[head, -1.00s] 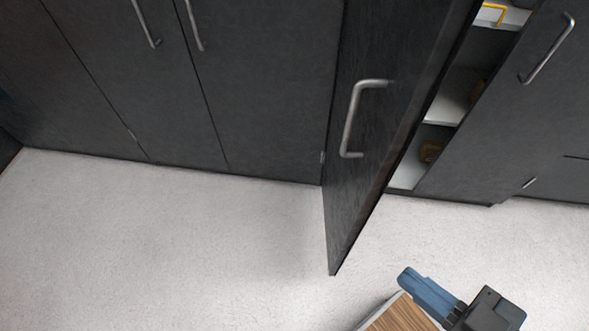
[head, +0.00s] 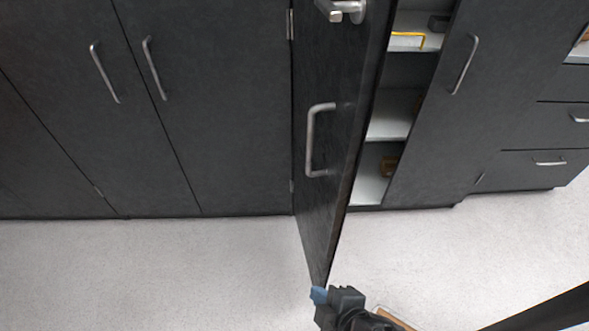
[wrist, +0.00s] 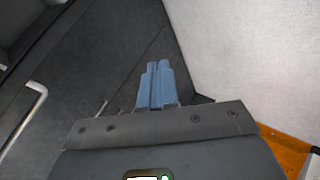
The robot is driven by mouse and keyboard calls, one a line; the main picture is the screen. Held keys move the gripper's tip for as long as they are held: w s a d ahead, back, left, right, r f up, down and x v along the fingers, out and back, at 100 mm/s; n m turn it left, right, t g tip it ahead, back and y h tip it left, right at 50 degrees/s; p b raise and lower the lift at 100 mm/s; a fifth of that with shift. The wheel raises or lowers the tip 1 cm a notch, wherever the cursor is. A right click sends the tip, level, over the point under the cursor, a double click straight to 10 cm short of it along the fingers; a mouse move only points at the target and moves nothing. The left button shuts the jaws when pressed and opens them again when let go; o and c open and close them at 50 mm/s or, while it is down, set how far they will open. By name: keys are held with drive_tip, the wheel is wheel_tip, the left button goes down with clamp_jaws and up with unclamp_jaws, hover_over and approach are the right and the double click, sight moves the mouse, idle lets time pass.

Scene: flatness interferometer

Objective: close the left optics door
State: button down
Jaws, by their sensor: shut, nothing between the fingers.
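The left optics door (head: 335,130) is a dark panel standing open, swung out from the cabinet front. Its outer face carries a silver bar handle (head: 313,140). My gripper (head: 318,295) has blue fingers and is at the door's lower front corner in the head view; whether it touches the door cannot be told. In the wrist view the blue fingers (wrist: 157,84) are together and empty, in front of a dark panel (wrist: 130,60). A silver bar handle (wrist: 24,118) shows at the left there.
The open cabinet has white shelves (head: 392,115) with a yellow handle-like item (head: 408,38) and a small brown object (head: 389,165). A closed door (head: 440,110) is to the right, drawers (head: 545,160) beyond. Pale floor (head: 150,270) is clear at left.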

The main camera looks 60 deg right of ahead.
drive_tip(key=w+d+r+g+h+p, duration=0.1)
drive_tip(key=w+r+h, duration=0.1)
drive_tip(key=w+h, duration=0.25)
drive_tip(key=w+d+r+h, duration=0.2)
drive_tip(key=w+h, duration=0.1)
drive_tip(key=w, duration=0.3)
drive_tip(key=w+a+r+m+g+h, duration=0.2)
drive_tip(key=w+r+m+g+h, duration=0.25)
drive_tip(key=r, duration=0.65)
drive_tip(key=d+t+h+p, duration=0.1)
drive_tip(key=d+p, duration=0.3)
drive_tip(key=d, duration=0.8)
drive_tip(key=shift+w+d+h, duration=0.35)
drive_tip(key=shift+h, duration=0.05)
drive_tip(key=shift+n, duration=0.35)
